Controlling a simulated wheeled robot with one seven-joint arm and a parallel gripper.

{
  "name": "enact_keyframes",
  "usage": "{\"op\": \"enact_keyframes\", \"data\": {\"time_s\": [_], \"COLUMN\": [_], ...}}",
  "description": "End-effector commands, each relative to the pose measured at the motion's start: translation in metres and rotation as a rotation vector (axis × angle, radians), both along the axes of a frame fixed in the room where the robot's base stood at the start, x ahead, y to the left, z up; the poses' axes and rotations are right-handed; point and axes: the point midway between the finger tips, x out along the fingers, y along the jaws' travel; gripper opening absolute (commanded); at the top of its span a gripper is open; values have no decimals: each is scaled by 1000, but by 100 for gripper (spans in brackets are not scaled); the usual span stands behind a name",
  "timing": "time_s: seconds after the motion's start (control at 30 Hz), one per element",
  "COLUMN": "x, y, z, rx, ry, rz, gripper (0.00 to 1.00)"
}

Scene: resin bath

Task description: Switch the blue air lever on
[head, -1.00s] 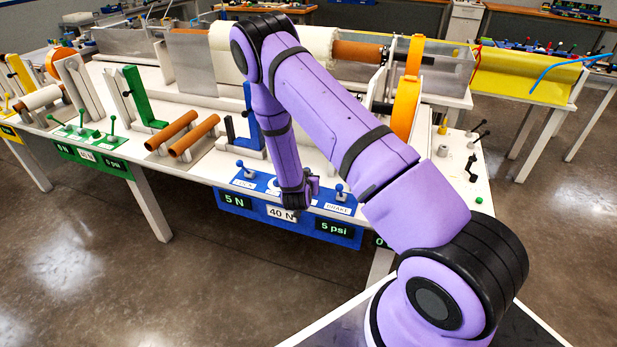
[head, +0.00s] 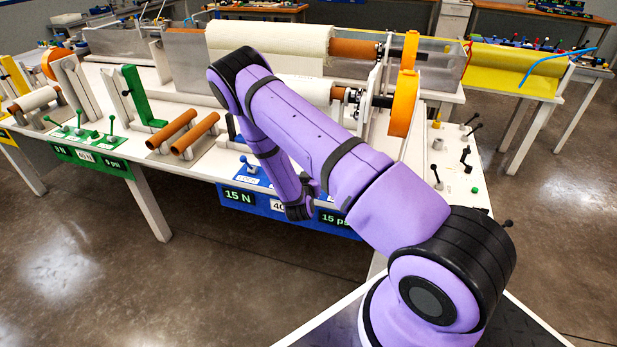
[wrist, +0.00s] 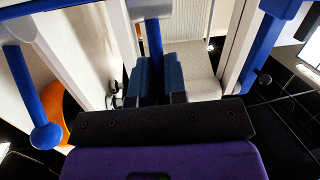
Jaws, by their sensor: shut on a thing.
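The blue control panel (head: 226,186) is on the front edge of the white table, with one blue ball-topped lever (head: 247,162) showing at its left. My arm hides the panel's middle, and the lever labels are too small or covered to read. My gripper (head: 299,210) is down at the panel, its jaws hidden there. In the wrist view my gripper (wrist: 157,85) is shut on a blue lever (wrist: 153,40), whose shaft runs between the dark blue finger pads. Another blue lever (wrist: 47,135) with a ball knob stands apart at the left, and a thick blue part (wrist: 262,40) at the right.
A green panel (head: 90,160) with levers and two brown rollers (head: 182,133) lie left of the blue panel. An orange wheel (head: 404,100) and several black levers (head: 466,155) stand on the right. The floor (head: 130,280) in front is clear.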

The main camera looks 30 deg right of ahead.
Motion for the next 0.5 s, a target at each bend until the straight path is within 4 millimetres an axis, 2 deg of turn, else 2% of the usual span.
{"op": "enact_keyframes", "data": {"time_s": [0.03,0.07,0.13,0.17,0.5], "x": [3,3,3,3,-1], "y": [3,4,3,3,5], "z": [4,4,4,3,1], "rx": [-3,-3,-3,-2,-1], "ry": [-9,-9,-9,-8,-2], "rz": [8,8,7,7,4], "gripper": [0,17,33,38,38]}}
